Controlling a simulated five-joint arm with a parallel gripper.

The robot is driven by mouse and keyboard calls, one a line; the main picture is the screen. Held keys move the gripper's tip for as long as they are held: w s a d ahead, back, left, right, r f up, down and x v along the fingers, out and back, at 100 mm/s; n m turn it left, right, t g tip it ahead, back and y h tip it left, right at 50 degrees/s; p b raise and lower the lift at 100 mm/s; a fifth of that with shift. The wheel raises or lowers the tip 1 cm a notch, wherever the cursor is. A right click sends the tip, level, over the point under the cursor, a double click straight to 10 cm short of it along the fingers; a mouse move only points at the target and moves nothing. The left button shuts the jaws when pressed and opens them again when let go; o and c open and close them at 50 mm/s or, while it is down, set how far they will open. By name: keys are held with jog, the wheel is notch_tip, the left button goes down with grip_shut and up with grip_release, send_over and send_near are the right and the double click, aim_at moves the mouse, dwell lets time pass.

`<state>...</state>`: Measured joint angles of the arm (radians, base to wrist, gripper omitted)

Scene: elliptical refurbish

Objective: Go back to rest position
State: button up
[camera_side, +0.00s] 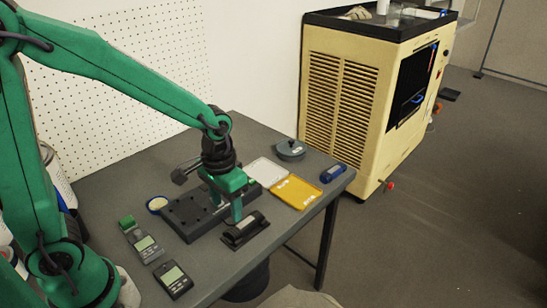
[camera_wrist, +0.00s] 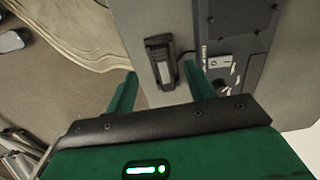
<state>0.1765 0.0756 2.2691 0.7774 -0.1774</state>
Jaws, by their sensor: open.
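My gripper (camera_side: 236,204) is green and hangs over the front part of the grey table, beside a dark block-shaped fixture (camera_side: 193,214). In the wrist view its two green fingers (camera_wrist: 160,76) stand wide apart with nothing held between them. A small black device (camera_side: 244,231) lies on the table near the front edge, just in front of the fingers. In the wrist view the device (camera_wrist: 160,58) appears between the fingertips; I cannot tell whether a finger touches it. The dark fixture (camera_wrist: 235,22) fills the upper right there.
The grey table (camera_side: 110,190) also bears two handheld meters (camera_side: 147,247), a yellow tray (camera_side: 296,192), a white tray (camera_side: 267,172), a grey round pot (camera_side: 291,150) and a blue device (camera_side: 333,173). A cream cabinet (camera_side: 340,95) stands behind right. A pegboard wall (camera_side: 130,75) is behind.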

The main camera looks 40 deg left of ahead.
jog(key=s+a+r+t, duration=0.2)
jog(key=s+r, duration=0.2)
jog(key=r, duration=0.3)
jog(key=s+a+r+t, duration=0.3)
jog(key=s+r, duration=0.2)
jog(key=r, duration=0.2)
jog(key=shift+s+a, duration=0.15)
jog(key=shift+a, duration=0.2)
jog(key=shift+c, duration=0.2)
